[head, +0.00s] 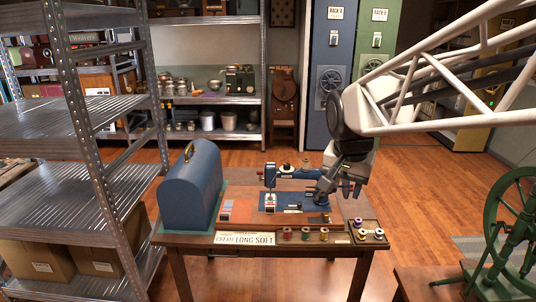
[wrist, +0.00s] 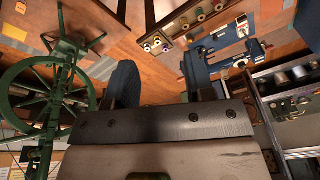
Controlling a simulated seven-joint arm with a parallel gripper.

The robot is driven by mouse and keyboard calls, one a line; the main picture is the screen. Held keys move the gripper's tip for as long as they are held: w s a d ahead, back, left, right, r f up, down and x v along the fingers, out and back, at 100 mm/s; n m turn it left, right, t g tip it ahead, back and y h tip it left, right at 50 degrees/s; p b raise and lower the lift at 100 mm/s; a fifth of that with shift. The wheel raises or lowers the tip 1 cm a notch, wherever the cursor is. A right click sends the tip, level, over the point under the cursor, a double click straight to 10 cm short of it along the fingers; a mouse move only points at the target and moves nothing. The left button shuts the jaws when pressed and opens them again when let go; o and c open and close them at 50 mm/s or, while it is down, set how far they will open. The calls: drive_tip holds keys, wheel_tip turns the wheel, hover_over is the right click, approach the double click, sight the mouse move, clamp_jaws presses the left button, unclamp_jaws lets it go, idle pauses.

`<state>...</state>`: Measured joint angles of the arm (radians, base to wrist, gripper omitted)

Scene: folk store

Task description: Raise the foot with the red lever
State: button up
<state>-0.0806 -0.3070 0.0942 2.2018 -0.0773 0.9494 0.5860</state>
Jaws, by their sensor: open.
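A blue sewing machine (head: 290,174) stands on a wooden base on the table (head: 190,240). Its head, with the needle and foot area (head: 270,194), is at its left end. The foot and the red lever are too small to make out. My gripper (head: 336,192) hangs near the machine's right end in the head view; whether it touches is unclear. In the wrist view the two blue fingers of my gripper (wrist: 160,78) are spread apart with nothing between them. The sewing machine (wrist: 232,55) shows there at the upper right, beyond the right finger.
A blue domed case (head: 190,190) stands left of the machine. A tray of thread spools (head: 370,234) lies at the table's front right, with several more spools along the front edge. A green spinning wheel (head: 515,225) stands at right. Metal shelving (head: 80,130) is at left.

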drive_tip(key=w+a+f+m, duration=0.1)
drive_tip(key=w+a+m, duration=0.3)
drive_tip(key=w, duration=0.9)
drive_tip(key=w+a+f+m, duration=0.15)
drive_tip(key=w+a, duration=0.35)
drive_tip(key=w, duration=0.8)
drive_tip(key=w+a+f+m, duration=0.2)
drive_tip(key=w+a+f, duration=0.2)
drive_tip(key=w, duration=0.3)
drive_tip(key=w+a+f+m, duration=0.3)
drive_tip(key=w+a+f, duration=0.2)
drive_tip(key=w, duration=0.3)
drive_tip(key=w+a+f+m+h, duration=0.1)
drive_tip(key=w+a+f+m, duration=0.1)
drive_tip(key=w+a+f, duration=0.3)
drive_tip(key=shift+w+a, duration=0.55)
drive_tip(key=shift+w, duration=0.6)
drive_tip(key=shift+f, duration=0.15)
drive_tip(key=shift+x, duration=4)
drive_tip(key=shift+d+f, duration=0.15)
drive_tip(key=shift+f, duration=0.15)
drive_tip(key=shift+w, duration=0.2)
